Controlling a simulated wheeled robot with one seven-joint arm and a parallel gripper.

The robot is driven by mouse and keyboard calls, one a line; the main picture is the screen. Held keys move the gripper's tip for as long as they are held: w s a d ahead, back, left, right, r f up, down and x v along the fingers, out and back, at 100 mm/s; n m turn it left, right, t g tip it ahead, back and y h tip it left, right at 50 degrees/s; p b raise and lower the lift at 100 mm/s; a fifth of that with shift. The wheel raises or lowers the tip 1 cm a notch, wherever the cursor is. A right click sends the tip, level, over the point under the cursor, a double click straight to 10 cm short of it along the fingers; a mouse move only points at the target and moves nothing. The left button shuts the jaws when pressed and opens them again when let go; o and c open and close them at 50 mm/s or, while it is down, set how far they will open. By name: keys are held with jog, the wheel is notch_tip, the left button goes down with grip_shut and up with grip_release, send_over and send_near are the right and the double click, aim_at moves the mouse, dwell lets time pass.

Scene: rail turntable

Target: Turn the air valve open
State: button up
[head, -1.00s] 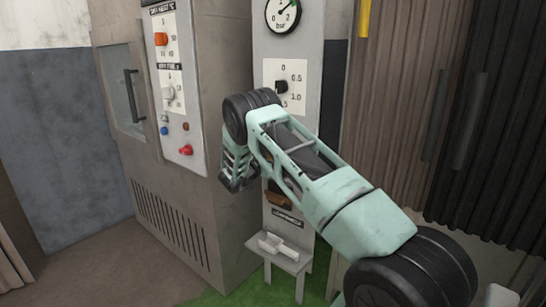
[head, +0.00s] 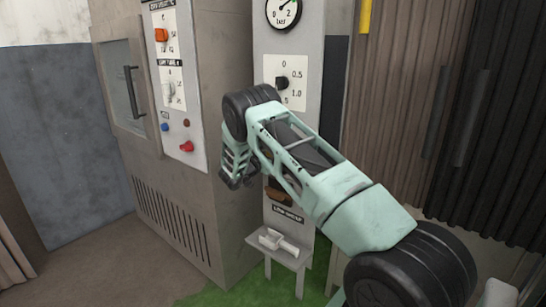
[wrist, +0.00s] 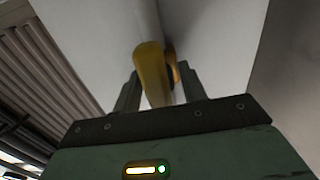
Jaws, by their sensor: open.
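In the wrist view a yellow handle (wrist: 152,75), which looks like the air valve's lever, stands in front of a pale panel. My gripper (wrist: 159,84) is open, with one dark finger on each side of the handle. I cannot tell whether either finger touches it. An orange-brown part shows just behind the handle. In the head view my gripper (head: 234,180) hangs low beside the narrow grey panel (head: 309,60), mostly hidden by my wrist. The valve is not clearly visible there.
The panel carries a pressure gauge (head: 283,13), a black knob on a scale plate (head: 283,83) and a brown part (head: 277,194) above a label. A small shelf (head: 279,247) holds a pale object.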

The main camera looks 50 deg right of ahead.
jog(key=s+a, duration=0.1)
jog(key=a, duration=1.6)
jog(key=shift+s+a+b, duration=0.2)
jog(key=shift+b, duration=0.1)
